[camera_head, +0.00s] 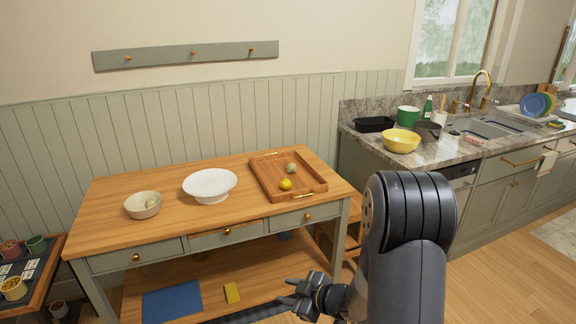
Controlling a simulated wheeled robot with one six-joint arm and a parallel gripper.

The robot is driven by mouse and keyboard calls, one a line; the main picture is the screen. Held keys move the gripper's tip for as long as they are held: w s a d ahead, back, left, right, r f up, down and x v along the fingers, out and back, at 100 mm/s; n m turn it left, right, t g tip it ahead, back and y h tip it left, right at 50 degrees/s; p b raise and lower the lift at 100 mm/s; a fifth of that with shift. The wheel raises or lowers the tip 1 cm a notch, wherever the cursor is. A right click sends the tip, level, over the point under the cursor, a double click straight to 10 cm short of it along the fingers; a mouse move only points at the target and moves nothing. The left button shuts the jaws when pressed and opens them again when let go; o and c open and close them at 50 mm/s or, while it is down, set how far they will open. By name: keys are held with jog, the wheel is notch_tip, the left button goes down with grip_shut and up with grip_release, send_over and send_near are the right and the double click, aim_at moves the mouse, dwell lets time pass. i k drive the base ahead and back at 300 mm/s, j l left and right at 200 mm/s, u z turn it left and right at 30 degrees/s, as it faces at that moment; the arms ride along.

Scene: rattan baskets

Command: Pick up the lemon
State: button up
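A yellow lemon (286,184) lies in a wooden tray (262,186) on the right part of the wooden table. A grey-green round fruit (292,168) lies just behind it in the same tray. My gripper (287,291) is low in the picture, in front of the table and well apart from the lemon. Its dark fingers point left and look spread, with nothing seen between them.
A white bowl (210,184) and a smaller beige bowl (142,205) stand on the table, left of the tray. A kitchen counter (440,150) is at right.

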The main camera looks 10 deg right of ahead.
aim_at(290, 168)
jog(key=i+l+u, duration=0.1)
jog(key=i+l, duration=0.2)
jog(key=i+l+u, duration=0.1)
jog(key=i+l, duration=0.2)
jog(key=i+l+u, duration=0.1)
jog(key=i+l, duration=0.5)
jog(key=i+l+u, duration=0.15)
jog(key=i+l, duration=0.15)
jog(key=l, duration=0.2)
jog(key=i+l+u, duration=0.1)
jog(key=i+l, duration=0.15)
jog(key=l, duration=0.15)
jog(key=i+l+u, duration=0.1)
jog(key=i+l, duration=0.15)
jog(key=l, duration=0.15)
jog(key=i+l+u, duration=0.1)
jog(key=i+l, duration=0.15)
jog(key=l, duration=0.2)
